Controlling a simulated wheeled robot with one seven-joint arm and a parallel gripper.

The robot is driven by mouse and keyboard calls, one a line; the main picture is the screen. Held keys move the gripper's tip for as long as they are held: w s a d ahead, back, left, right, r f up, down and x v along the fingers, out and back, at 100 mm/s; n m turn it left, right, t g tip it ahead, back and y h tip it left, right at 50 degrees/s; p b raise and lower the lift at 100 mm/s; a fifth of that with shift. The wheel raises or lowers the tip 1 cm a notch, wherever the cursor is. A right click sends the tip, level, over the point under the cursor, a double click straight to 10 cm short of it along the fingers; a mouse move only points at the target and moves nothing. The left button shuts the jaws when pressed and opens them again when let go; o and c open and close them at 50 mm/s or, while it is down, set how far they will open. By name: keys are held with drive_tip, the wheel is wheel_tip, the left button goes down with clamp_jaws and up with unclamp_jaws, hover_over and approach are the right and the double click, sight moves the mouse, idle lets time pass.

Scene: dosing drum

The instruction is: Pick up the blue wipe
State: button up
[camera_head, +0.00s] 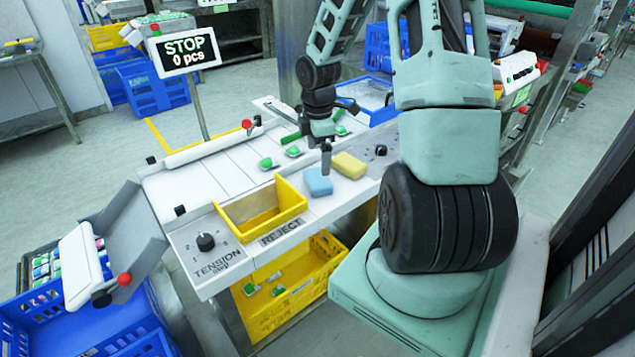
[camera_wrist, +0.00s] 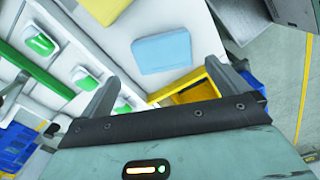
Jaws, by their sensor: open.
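The blue wipe (camera_head: 318,182) lies flat on the white worktop, just right of the yellow reject bin. My gripper (camera_head: 326,160) is above it, with its fingers pointing down near the wipe's far right side. In the wrist view the blue wipe (camera_wrist: 163,52) lies ahead of and between the two open fingers of my gripper (camera_wrist: 168,95), with nothing held. I cannot tell the exact height of the fingertips above the worktop.
A yellow sponge-like block (camera_head: 349,165) lies right beside the wipe. The open yellow bin (camera_head: 262,208) stands to its left. Green-and-white packs (camera_head: 293,152) lie behind. A black knob (camera_head: 381,150) is to the right. A STOP sign (camera_head: 184,52) stands at the back left.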

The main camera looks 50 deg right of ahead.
sight(317, 177)
drive_tip(key=shift+a+f, duration=0.2)
drive_tip(key=shift+f, duration=3.2)
drive_tip(key=c, duration=0.9)
wheel_tip(317, 177, up, 10)
drive_tip(key=shift+r+p, duration=0.1)
drive_tip(key=shift+p, duration=0.2)
drive_tip(key=shift+o, duration=0.9)
drive_tip(key=shift+a, duration=0.1)
